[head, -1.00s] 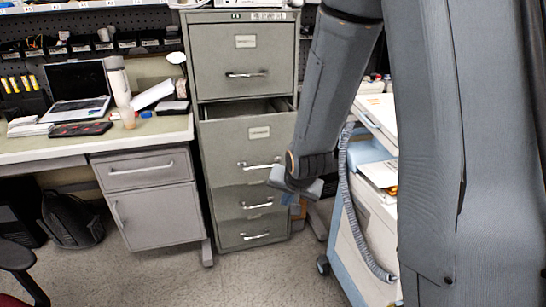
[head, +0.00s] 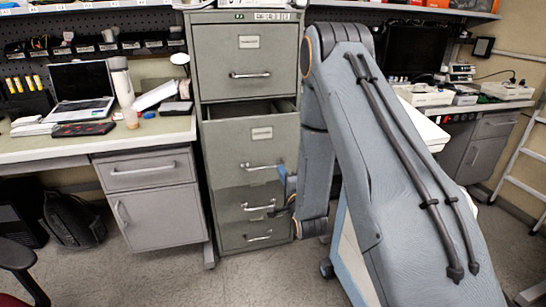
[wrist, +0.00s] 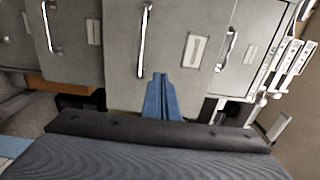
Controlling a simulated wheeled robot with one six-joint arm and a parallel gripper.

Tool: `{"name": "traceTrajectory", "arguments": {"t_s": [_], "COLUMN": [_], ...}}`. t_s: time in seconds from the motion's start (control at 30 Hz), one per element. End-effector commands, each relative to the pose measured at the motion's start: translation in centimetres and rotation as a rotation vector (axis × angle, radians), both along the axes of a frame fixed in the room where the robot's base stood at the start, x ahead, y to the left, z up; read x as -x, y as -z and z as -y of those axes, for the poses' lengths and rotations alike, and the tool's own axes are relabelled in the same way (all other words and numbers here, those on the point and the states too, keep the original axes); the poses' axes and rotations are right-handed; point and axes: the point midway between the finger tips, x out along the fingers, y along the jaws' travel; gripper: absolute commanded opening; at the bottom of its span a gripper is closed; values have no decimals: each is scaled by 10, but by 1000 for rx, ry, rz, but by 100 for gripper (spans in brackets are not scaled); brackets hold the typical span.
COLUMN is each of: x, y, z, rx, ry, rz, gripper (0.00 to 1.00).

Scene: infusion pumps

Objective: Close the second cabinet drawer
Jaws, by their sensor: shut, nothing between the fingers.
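The grey filing cabinet (head: 249,45) stands in the middle of the head view. Its second drawer (head: 225,150) is pulled out, with a dark gap above its front; the other drawers look closed. The second drawer's handle (head: 263,167) is silver. My gripper (head: 283,176) is low at the right edge of that drawer front, partly hidden by my arm. In the wrist view, where the cabinet lies sideways, my gripper (wrist: 160,76) is shut and empty.
A desk (head: 40,150) with a laptop (head: 80,90) and a small drawer unit (head: 150,195) stand left of the cabinet. A cart (head: 425,125) stands right, partly behind my arm. Bare floor (head: 260,280) lies in front.

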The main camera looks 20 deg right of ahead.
Motion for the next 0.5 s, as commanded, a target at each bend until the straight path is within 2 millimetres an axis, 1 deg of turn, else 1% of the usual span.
{"name": "traceTrajectory", "arguments": {"t_s": [0.3, 0.5], "x": [-62, -96], "y": [-2, -2], "z": [0, -1], "rx": [3, 3], "ry": [-1, -1], "rz": [2, 1], "gripper": [0, 0]}}
